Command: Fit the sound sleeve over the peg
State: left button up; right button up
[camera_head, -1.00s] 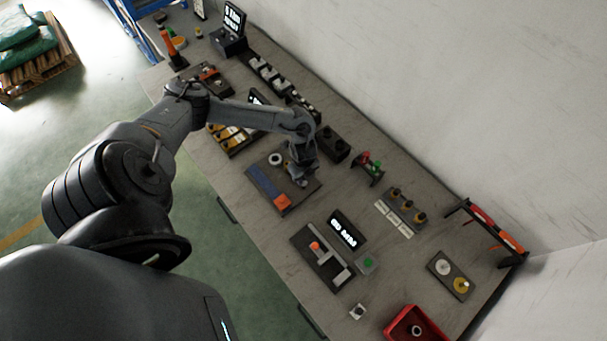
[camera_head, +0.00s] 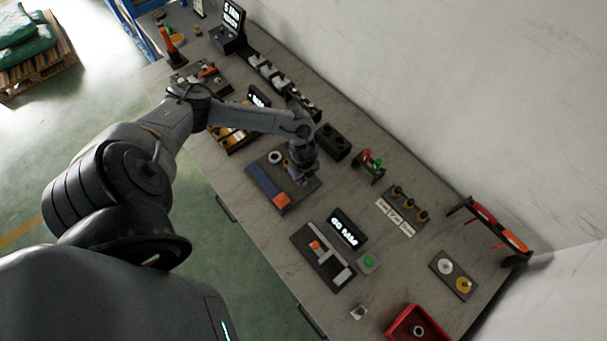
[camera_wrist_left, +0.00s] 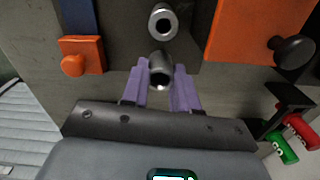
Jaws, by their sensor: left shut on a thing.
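My left gripper (camera_head: 299,180) is over the dark plate with the blue strip and orange block. In the left wrist view, its purple fingers (camera_wrist_left: 160,88) are shut on a dark grey hollow sleeve (camera_wrist_left: 160,72), with its open end showing. Just beyond the sleeve is a metal round piece with a bright rim and dark centre (camera_wrist_left: 163,22). It appears apart from the sleeve, and I cannot tell whether it is the peg. A pale ring (camera_head: 275,157) lies on the plate in the head view. My right gripper is not in view.
The orange block (camera_wrist_left: 82,56) is left of the fingers, and an orange panel with a black knob (camera_wrist_left: 293,51) is at right. A small rack with red and green pieces (camera_head: 371,166) stands nearby. A red bin (camera_head: 398,330) is at the front. Bare tabletop lies between the fixtures.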

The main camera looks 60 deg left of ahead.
pick_arm(q)
jog(key=shift+f+b, duration=0.75)
jog(key=shift+f, duration=0.4)
jog(key=o, duration=1)
jog(key=shift+c, duration=0.2)
jog(key=shift+r, duration=0.6)
notch_tip(320, 180, up, 10)
jog(key=shift+f+p, duration=0.15)
jog(key=shift+p, duration=0.3)
